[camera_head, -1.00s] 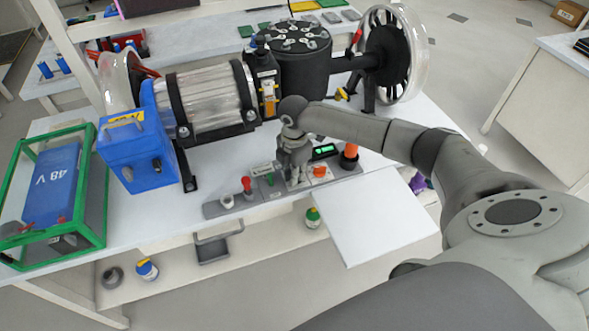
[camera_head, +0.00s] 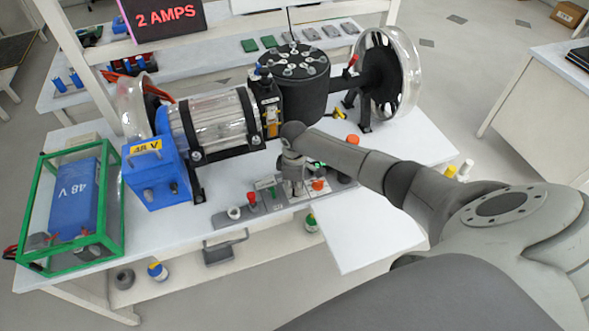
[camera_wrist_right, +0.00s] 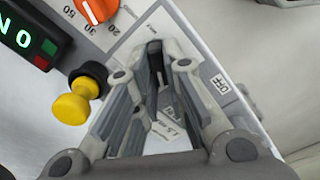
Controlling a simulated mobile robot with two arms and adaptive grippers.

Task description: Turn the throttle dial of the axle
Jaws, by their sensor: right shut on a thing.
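The control panel (camera_head: 240,217) is a long grey strip along the bench's front edge. An orange dial (camera_head: 319,184) sits on it just right of my right gripper (camera_head: 293,188). In the right wrist view this orange dial (camera_wrist_right: 96,9) has marks such as 20, 30 and 50 and lies beyond the fingers, apart from them. There my right gripper (camera_wrist_right: 157,48) is shut on a dark part at the panel, mostly hidden between its fingertips, near an OFF label (camera_wrist_right: 220,85). The axle rig (camera_head: 215,120) stands behind the panel. My left gripper is not in view.
A yellow knob (camera_wrist_right: 78,101) and a lit green display (camera_wrist_right: 25,38) are close to the fingers. A red knob (camera_head: 252,200) and white knob (camera_head: 234,212) stand left on the panel. A green-framed 48 V battery box (camera_head: 120,213) is at the left. A flywheel (camera_head: 400,78) stands at the back right.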

